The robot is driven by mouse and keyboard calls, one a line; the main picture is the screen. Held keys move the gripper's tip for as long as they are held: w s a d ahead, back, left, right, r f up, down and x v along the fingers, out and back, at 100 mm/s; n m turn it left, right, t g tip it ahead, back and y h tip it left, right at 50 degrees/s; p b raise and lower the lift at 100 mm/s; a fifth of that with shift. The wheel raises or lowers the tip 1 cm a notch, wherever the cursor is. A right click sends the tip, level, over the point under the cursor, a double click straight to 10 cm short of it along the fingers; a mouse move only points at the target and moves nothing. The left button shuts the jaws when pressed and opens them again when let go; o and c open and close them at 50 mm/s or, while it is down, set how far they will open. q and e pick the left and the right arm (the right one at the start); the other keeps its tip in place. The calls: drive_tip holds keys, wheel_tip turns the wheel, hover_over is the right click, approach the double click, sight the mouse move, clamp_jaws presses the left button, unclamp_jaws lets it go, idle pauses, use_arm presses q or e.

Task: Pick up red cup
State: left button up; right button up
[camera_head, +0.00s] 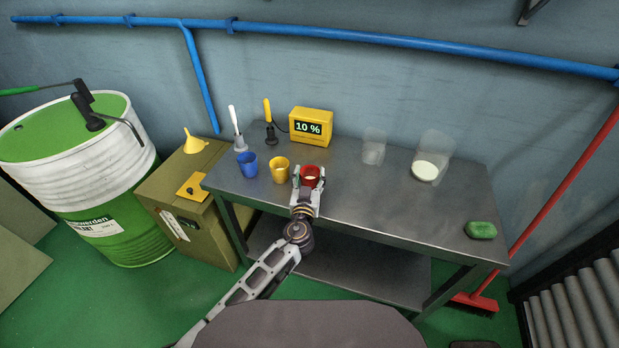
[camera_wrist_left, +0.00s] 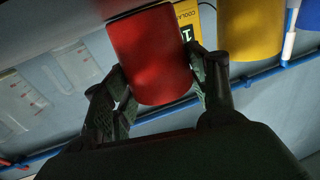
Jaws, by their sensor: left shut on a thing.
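In the left wrist view the red cup (camera_wrist_left: 150,55) fills the space between the dark fingers of my left gripper (camera_wrist_left: 155,92). I cannot tell whether the cup touches the table. My right gripper is not in view.
A yellow cup (camera_head: 279,169) and a blue cup (camera_head: 247,164) stand left of the red cup. Behind are a yellow display box (camera_head: 311,126) reading "10 %" and two clear containers (camera_head: 373,147) (camera_head: 430,157). A green sponge (camera_head: 481,230) lies at the right. The table's right middle is clear.

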sight(309, 169)
use_arm(q)
drive_tip(key=shift+r, duration=1.15)
drive_tip(key=shift+r+p, duration=0.3)
drive_tip(key=shift+r, duration=0.9)
drive_tip(key=shift+r+p, duration=0.5)
drive_tip(key=shift+r, duration=2.1)
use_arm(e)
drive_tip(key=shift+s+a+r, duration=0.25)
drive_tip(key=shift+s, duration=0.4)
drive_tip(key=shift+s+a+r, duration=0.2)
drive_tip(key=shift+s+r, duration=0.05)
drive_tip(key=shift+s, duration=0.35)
use_arm(q)
drive_tip(key=shift+d+r, duration=0.1)
drive_tip(key=shift+d, duration=0.05)
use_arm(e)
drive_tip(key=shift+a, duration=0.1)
